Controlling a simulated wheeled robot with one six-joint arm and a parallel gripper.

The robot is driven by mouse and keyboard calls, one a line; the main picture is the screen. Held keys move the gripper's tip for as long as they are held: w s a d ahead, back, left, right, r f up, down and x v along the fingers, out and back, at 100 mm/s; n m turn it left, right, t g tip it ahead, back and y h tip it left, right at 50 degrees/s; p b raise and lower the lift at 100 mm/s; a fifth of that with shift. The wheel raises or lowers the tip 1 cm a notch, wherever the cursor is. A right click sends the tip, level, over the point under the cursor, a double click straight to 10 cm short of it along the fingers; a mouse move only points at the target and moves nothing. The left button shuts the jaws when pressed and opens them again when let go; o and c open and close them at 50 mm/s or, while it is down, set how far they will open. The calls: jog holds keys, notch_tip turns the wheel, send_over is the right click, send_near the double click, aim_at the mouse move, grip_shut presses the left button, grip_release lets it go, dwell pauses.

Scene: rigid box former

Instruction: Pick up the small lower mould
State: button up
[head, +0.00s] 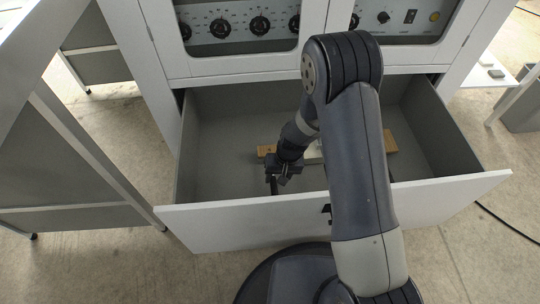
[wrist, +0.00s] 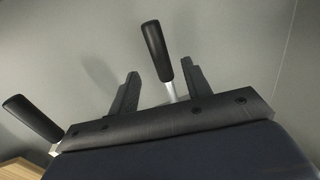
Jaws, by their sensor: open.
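My gripper (head: 284,176) is open inside the drawer, low and left of its middle. In the wrist view, a black handle on a bright metal shank (wrist: 157,50) shows between the two spread fingers (wrist: 160,84); whether they touch it cannot be told. A second black handle (wrist: 32,118) is at the left, outside the fingers. A wooden piece (wrist: 18,168) shows at the lower left corner. In the head view, a wooden board (head: 389,141) with a pale piece (head: 312,153) lies behind my gripper, partly hidden by my arm. Which part is the small lower mould is not clear.
The open drawer (head: 225,220) has a grey floor and upright walls around my gripper. The machine cabinet with dials (head: 259,26) stands behind it. A grey frame (head: 75,150) is at the left. The drawer floor left of my gripper is clear.

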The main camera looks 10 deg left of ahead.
aim_at(274, 183)
jog(key=f, duration=0.2)
jog(key=a+f+b, duration=0.1)
jog(key=f, duration=0.1)
jog(key=shift+c, duration=0.3)
jog(key=shift+r, duration=0.1)
grip_shut()
